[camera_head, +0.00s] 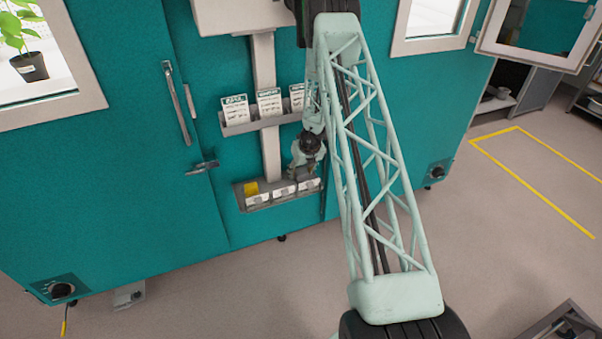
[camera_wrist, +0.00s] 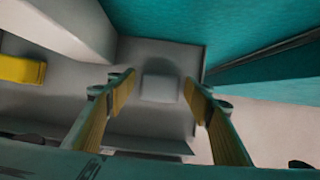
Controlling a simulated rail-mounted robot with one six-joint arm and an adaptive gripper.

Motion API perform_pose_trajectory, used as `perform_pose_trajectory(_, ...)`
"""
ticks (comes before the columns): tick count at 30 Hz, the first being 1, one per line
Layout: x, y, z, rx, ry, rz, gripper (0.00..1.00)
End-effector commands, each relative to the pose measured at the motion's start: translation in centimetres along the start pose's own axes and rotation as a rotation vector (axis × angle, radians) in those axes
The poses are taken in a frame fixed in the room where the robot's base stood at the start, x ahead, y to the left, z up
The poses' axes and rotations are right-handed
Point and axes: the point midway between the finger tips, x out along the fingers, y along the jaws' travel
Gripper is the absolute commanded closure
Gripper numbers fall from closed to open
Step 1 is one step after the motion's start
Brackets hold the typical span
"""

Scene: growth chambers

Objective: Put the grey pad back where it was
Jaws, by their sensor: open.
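The grey pad (camera_wrist: 160,88) lies flat in the right end of the shallow grey tray (camera_wrist: 140,148), seen between my fingertips in the wrist view. My gripper (camera_wrist: 158,94) is open, with one yellow-lined finger on each side of the pad. I cannot tell whether either finger touches it. In the head view my gripper (camera_head: 308,170) is small and sits over the right end of the lower tray (camera_head: 240,197), hiding the pad there. A yellow pad (camera_wrist: 22,69) lies farther left in the same tray; it also shows in the head view (camera_head: 251,187).
The tray hangs on a grey upright (camera_head: 264,65) on the teal chamber front (camera_head: 120,140). An upper rack (camera_head: 240,127) holds several printed cards close above. A door handle (camera_head: 177,103) and latch (camera_head: 203,168) stick out at left. Open floor shows beyond the tray's right end.

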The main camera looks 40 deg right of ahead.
Motion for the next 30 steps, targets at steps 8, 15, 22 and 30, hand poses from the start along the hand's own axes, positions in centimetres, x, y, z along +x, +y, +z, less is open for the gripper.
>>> perform_pose_trajectory(8,-0.2,0.0,0.1,0.000,0.000,0.000,0.53)
perform_pose_trajectory(15,-1.5,0.0,0.1,0.000,0.000,0.000,0.53)
perform_pose_trajectory(22,-3.7,0.0,0.1,0.000,0.000,0.000,0.53)
perform_pose_trajectory(30,-6.3,0.0,0.1,0.000,0.000,0.000,0.53)
